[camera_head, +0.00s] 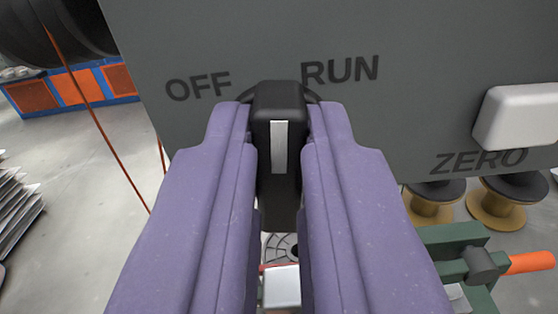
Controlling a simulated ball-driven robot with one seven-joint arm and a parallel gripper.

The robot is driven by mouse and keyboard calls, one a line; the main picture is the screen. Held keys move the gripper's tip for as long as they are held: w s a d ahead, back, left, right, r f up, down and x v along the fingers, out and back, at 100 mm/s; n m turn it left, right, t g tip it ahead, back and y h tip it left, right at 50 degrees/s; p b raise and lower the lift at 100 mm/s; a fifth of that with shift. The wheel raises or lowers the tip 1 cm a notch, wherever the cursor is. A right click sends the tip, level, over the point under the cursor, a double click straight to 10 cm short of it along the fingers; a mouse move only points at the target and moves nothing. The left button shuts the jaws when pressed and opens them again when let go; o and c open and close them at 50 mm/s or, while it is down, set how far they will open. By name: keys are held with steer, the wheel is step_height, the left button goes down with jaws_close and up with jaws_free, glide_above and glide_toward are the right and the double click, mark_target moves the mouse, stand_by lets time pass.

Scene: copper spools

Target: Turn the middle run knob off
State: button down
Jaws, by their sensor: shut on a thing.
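The run knob (279,120) is black with a white pointer stripe. It sits on a grey panel (430,40) between the printed words OFF at upper left and RUN at upper right. Its stripe stands nearly upright in the picture. My gripper (280,135) has two purple fingers, one on each side of the knob, and it is shut on the knob. The fingers hide the knob's sides and part of its round base.
A white ZERO button (517,115) sticks out at the panel's right. Below are copper-coloured spools (497,207) and a green fixture with an orange handle (530,262). A copper wire (100,130) runs down at left from a dark roll (55,35). Blue and orange units (75,88) stand behind.

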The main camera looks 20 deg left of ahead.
steer(key=n+b, duration=0.1)
steer(key=n, duration=0.1)
steer(key=n+b, duration=0.2)
steer(key=shift+a+f+n, duration=0.15)
steer(key=shift+n, duration=0.15)
steer(key=n+b, duration=0.3)
steer(key=shift+n, duration=0.5)
steer(key=c, duration=1.1)
jaws_free()
steer(key=s, duration=0.2)
steer(key=s+d+p, duration=0.1)
steer(key=s, duration=0.4)
steer(key=shift+s+d+p, duration=0.2)
steer(key=shift+s+p, duration=0.15)
steer(key=shift+s, duration=0.05)
